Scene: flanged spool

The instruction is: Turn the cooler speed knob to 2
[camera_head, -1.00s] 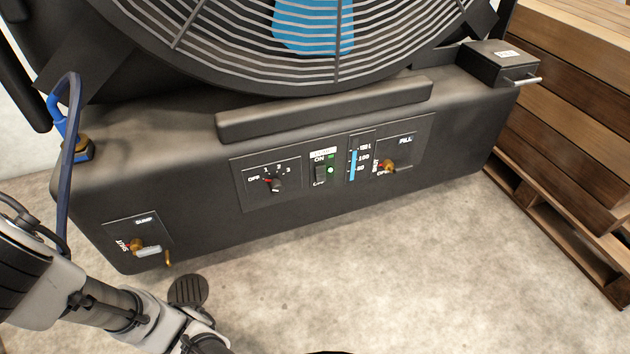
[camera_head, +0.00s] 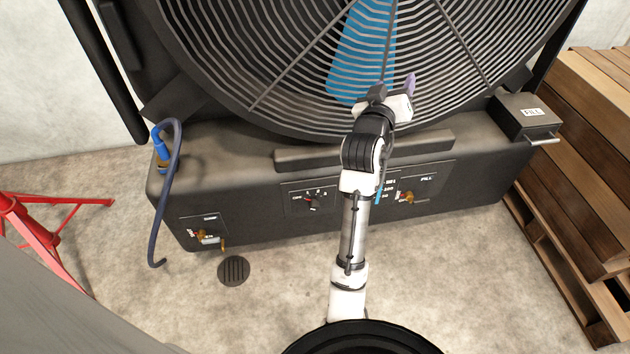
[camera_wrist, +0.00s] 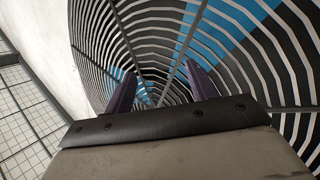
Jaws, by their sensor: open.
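The cooler speed knob (camera_head: 313,206) is a small dark knob on a panel on the front of the black cooler base (camera_head: 262,218), left of my arm in the head view. A red mark shows at its upper left; the exact setting is too small to read. My gripper (camera_head: 409,84) is raised in front of the fan grille, above and to the right of the knob, apart from it. In the wrist view my gripper (camera_wrist: 160,78) has two purple fingers spread apart with nothing between them, facing the grille (camera_wrist: 150,40). The knob is not in the wrist view.
My arm hides the switch area right of the knob. A fill valve (camera_head: 408,197) is farther right, and a sump valve (camera_head: 208,237) is lower left. A blue hose (camera_head: 176,165) hangs at the left. Wooden pallets (camera_head: 580,170) stand right, a red stand (camera_head: 40,235) left.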

